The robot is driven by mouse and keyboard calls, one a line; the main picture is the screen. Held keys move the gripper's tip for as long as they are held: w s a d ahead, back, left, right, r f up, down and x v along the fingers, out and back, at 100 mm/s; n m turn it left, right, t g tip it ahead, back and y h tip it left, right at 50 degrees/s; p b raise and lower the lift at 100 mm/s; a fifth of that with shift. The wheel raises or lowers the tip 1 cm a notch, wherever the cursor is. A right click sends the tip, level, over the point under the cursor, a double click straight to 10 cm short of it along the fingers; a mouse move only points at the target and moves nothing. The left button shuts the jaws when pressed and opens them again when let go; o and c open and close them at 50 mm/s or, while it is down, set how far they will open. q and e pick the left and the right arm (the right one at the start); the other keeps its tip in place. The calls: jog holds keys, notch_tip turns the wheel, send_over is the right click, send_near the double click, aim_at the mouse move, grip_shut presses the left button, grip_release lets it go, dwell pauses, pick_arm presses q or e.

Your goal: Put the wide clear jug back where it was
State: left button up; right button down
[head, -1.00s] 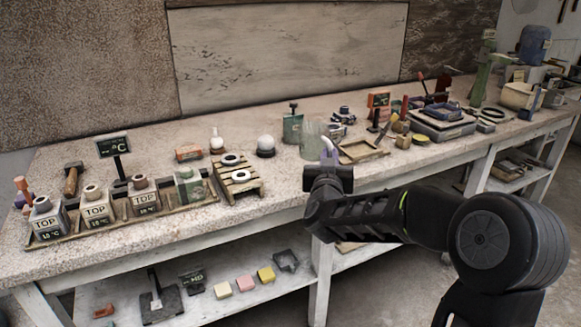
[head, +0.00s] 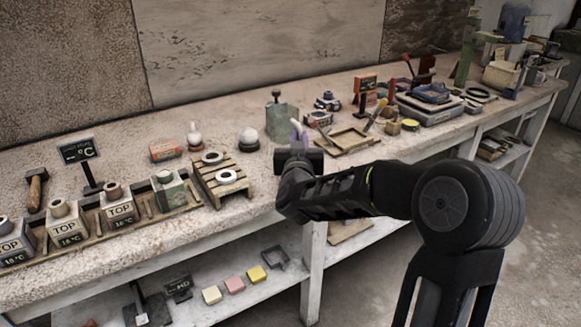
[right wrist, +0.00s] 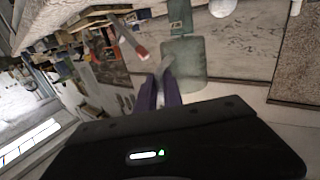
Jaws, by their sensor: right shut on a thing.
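The wide clear jug (head: 288,125) is a see-through, faintly green vessel that overlaps a green tin with a black knob in the head view. My right gripper (head: 297,140) is shut on its pale handle, with purple fingers. In the right wrist view the jug (right wrist: 186,72) is large beside the fingers (right wrist: 158,92), with its handle between them. The picture there looks turned over. Whether the jug's base touches the bench is hidden. My left gripper is not in view.
Bottles stand in a tray at left. Bare bench shows in front of the dark-based sphere.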

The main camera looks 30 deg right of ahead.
notch_tip(320, 180, down, 5)
jog(key=shift+r, duration=0.1)
jog(key=shift+f+b, duration=0.4)
jog(key=shift+f, duration=1.5)
jog(key=shift+f, duration=0.1)
jog(key=shift+f, duration=0.15)
jog(key=c, duration=1.5)
grip_release()
jog(key=shift+r, duration=0.2)
